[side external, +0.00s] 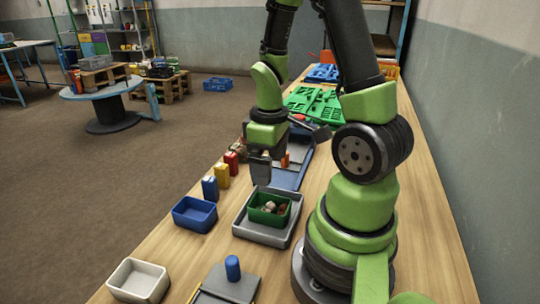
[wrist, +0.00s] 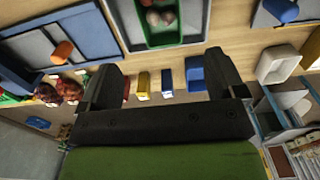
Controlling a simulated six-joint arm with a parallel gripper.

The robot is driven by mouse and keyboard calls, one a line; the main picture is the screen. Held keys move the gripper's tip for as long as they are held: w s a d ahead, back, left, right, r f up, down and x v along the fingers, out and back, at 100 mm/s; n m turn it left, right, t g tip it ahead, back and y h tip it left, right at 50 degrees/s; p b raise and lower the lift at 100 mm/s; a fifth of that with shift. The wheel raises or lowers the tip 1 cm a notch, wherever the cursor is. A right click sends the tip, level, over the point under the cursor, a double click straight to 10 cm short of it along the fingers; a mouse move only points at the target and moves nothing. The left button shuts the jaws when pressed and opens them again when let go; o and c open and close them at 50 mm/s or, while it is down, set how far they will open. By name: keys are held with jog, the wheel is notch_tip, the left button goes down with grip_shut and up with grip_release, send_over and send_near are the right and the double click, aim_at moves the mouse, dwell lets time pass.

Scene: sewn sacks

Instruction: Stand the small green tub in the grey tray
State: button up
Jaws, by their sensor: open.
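The small green tub (side external: 269,209) stands upright inside the grey tray (side external: 262,235), with several small brownish and pale items in it. In the wrist view the tub (wrist: 150,40) shows at the top edge, cut off by the frame, with the grey tray around it. My gripper (side external: 260,178) is above the bench, just behind and above the tub, apart from it. In the wrist view its two dark fingers (wrist: 162,66) are spread, with nothing held between them.
A blue bin (side external: 195,214) and a white bin (side external: 140,280) stand along the left edge. Blue, yellow and red boxes (side external: 222,176) line up behind the blue bin. A blue cylinder (side external: 232,268) stands on a grey panel in front. A blue-grey tray (side external: 290,172) lies behind.

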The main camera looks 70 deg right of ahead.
jog(key=s+a+r+m+t+y, duration=0.1)
jog(key=a+r+m+t, duration=0.1)
jog(key=a+r, duration=0.4)
jog(key=s+a+r+m+t+y, duration=0.1)
jog(key=a+r+t, duration=0.4)
jog(key=r, duration=0.7)
jog(key=shift+s+a+m, duration=0.25)
jog(key=shift+a+m, duration=0.25)
jog(key=shift+a, duration=0.4)
